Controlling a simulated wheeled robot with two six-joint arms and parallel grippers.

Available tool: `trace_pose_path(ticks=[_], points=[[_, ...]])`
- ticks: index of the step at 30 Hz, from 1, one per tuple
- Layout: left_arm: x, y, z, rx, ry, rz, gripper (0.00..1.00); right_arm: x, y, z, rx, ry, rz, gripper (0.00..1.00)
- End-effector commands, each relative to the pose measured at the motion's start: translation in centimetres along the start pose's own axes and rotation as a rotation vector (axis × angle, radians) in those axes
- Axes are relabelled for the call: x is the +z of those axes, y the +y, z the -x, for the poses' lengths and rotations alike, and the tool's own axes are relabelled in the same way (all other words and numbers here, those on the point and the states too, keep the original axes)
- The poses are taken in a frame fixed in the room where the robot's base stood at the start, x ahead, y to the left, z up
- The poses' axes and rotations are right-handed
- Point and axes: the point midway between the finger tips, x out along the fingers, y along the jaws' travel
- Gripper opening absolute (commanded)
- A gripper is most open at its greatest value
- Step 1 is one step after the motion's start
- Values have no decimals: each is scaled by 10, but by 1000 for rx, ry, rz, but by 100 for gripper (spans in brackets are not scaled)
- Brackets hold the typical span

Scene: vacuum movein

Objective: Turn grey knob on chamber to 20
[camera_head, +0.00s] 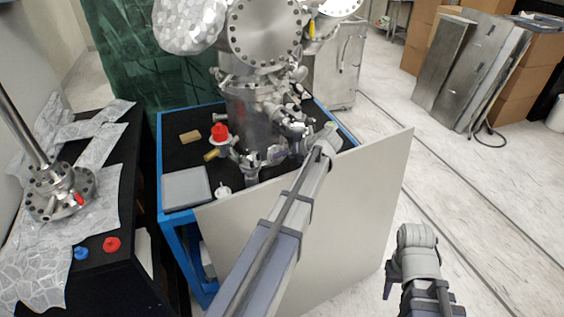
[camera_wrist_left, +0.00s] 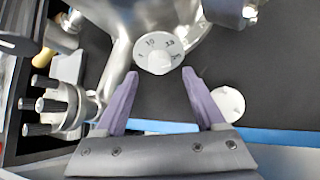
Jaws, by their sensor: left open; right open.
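The metal chamber (camera_head: 250,110) stands on a blue-framed table with a black top (camera_head: 180,155). In the left wrist view a pale grey round knob (camera_wrist_left: 158,53) with a numbered dial sits against the chamber's metal body (camera_wrist_left: 140,15). The numbers are too small to read surely. My left gripper (camera_wrist_left: 160,75) is open, its two purple fingertips on either side of the knob's near edge, with no clear contact. In the head view my left arm reaches to the chamber's right side, hiding the knob. My right gripper (camera_head: 390,278) is at the lower right, away from the chamber, only partly seen.
A pale panel (camera_head: 350,210) stands along the table's front. Near the left wrist are a black-handled metal fitting (camera_wrist_left: 55,105) and a white round piece (camera_wrist_left: 228,102). A grey box (camera_head: 186,187) lies on the table. Open floor (camera_head: 480,220) lies to the right.

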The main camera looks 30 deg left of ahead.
Motion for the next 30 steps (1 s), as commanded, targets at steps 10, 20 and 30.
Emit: trace_pose_path(ticks=[10, 20, 30], points=[[0, 0, -33, 0, 0, 0, 72, -1, -2, -22, 0, 0, 0, 42], [0, 0, -32, 0, 0, 0, 53, -1, -2, -21, 0, 0, 0, 42], [0, 0, -32, 1, 0, 0, 14, -1, -2, -21, 0, 0, 0, 42]])
